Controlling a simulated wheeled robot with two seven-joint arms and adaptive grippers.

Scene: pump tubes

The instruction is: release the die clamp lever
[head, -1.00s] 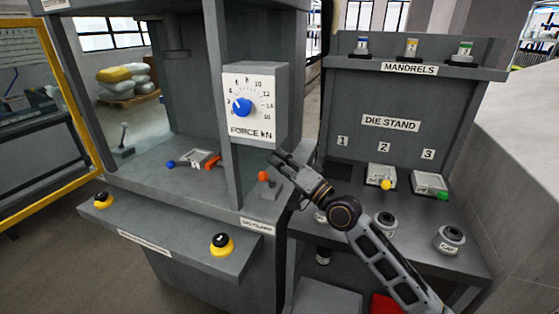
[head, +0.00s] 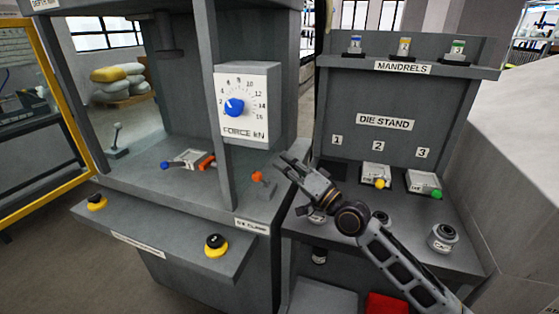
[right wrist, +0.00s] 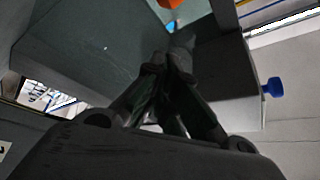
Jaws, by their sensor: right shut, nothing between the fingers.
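The die clamp lever (head: 257,177) is a short grey lever with an orange knob. It stands near the right front corner of the press table, just behind the DIE CLAMP label (head: 252,226). My right gripper (head: 286,166) is shut and empty, a little right of the lever's knob and apart from it in the head view. In the right wrist view its fingertips (right wrist: 168,60) are together, and an orange piece (right wrist: 170,3) shows at the top edge; I cannot tell which part it is. My left gripper is not in view.
The force dial box (head: 262,80) with its blue knob (head: 234,107) is above and left of my right gripper. A grey post (head: 226,165) stands left of the lever. The die stand (head: 385,122) with several dies is at right. Yellow-based buttons (head: 216,245) line the front ledge.

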